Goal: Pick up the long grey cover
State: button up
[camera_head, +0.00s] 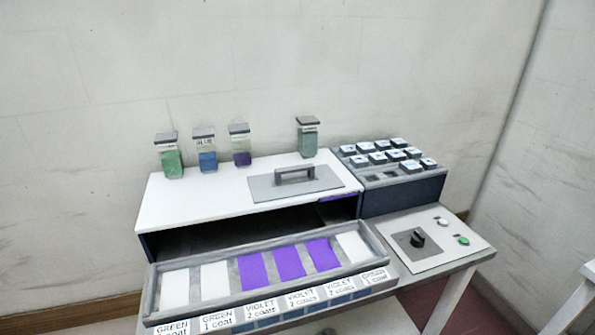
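A flat grey cover (265,190) with a raised dark grey bar handle (295,174) lies on the right part of the white top of the curing tunnel (190,200). It lies flat, and nothing rests on it. My gripper is not in view.
Several lidded jars (207,160) stand along the back of the tunnel top. A dark box with keys (405,190) adjoins the right end. A grey tray (270,307) with white and violet plates sits at the open front, above labels. A knob panel (432,240) lies right. The top's left front is clear.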

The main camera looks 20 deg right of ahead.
aim_at(285, 182)
jog(key=i+u, duration=0.35)
jog(key=i+l+u, duration=0.15)
jog(key=u, duration=0.2)
jog(key=i+l+u, duration=0.15)
jog(key=u, duration=0.2)
jog(key=i, duration=0.05)
